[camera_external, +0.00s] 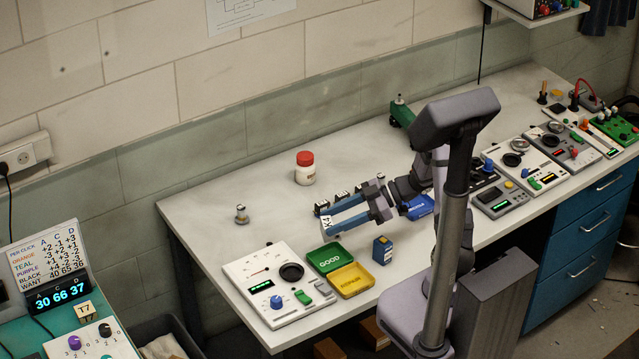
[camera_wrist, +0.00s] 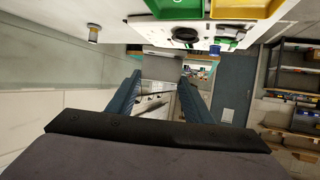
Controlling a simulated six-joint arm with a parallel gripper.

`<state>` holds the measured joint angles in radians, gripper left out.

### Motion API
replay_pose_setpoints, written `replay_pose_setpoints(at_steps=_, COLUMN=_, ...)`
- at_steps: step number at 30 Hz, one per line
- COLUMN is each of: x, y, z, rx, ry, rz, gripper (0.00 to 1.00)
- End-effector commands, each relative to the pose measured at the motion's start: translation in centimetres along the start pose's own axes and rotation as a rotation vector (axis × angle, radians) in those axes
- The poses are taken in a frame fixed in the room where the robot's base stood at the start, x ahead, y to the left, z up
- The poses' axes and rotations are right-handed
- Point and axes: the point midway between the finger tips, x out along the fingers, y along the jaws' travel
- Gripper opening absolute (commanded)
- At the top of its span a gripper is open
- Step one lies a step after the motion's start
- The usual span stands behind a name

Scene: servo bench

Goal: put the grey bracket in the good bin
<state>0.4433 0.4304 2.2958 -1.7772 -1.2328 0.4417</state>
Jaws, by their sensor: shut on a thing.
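My gripper (camera_external: 345,216) is above the bench, behind the green bin, with its blue fingers pointing left; they also show in the wrist view (camera_wrist: 161,80). A white K4 label (camera_external: 328,223) shows at the fingertips. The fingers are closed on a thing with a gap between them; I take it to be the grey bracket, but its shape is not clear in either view. The good bin (camera_external: 319,253) is a shallow green tray marked GOOD. It also shows at the top of the wrist view (camera_wrist: 178,9).
A yellow tray (camera_external: 351,279) touches the green one. A white meter panel (camera_external: 245,271) stands at left, and a small blue box (camera_external: 382,250) at right. Dark labelled blocks (camera_external: 322,207) sit behind my gripper. A red-capped jar (camera_external: 305,169) stands at the back.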

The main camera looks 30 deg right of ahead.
Motion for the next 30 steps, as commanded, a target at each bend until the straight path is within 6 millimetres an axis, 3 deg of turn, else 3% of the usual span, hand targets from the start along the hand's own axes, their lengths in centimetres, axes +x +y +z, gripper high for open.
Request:
replay_pose_setpoints(at_steps=8, x=0.1, y=-0.3, z=-0.5, rx=-0.001, ry=0.0, rz=-0.006, gripper=0.24)
replay_pose_setpoints(at_steps=21, x=2.0, y=-0.3, z=4.2, rx=0.001, ry=-0.001, rz=-0.005, gripper=0.24)
replay_pose_setpoints(at_steps=30, x=2.3, y=-0.2, z=4.9, rx=-0.001, ry=-0.001, rz=-0.003, gripper=0.24)
